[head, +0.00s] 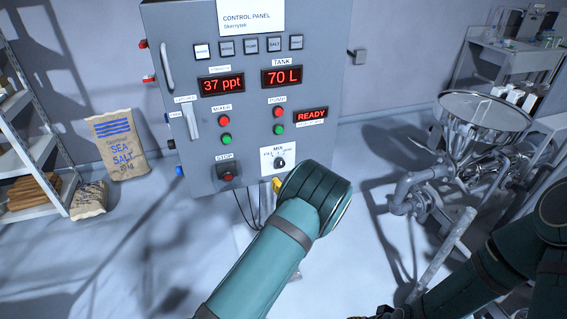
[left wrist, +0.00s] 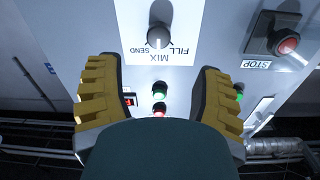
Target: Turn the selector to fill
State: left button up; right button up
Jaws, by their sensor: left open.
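The selector (head: 281,163) is a small dark knob on a white label low on the grey control panel (head: 245,130). In the left wrist view, which sees the panel upside down, the selector knob (left wrist: 159,36) has a white mark toward MIX, with FILL and SEND at either side. My left gripper (left wrist: 159,72) is open, its yellow-padded fingers apart, with the knob showing beyond the gap between them. I see no contact. In the head view my left wrist hides most of that gripper; a yellow bit shows just below the selector. Only a dark part of my right gripper shows at the bottom edge.
The red stop button (head: 228,176) is left of the selector. Red and green pump buttons (head: 278,121) are above it. Displays read 37 ppt, 70 L and READY. A steel hopper (head: 484,118) with pipes stands right; salt sacks (head: 118,145) and a shelf stand left.

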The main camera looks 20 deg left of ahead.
aim_at(281, 164)
pick_arm(q)
jog(key=x, duration=1)
jog(key=shift+w+d, duration=0.1)
grip_shut()
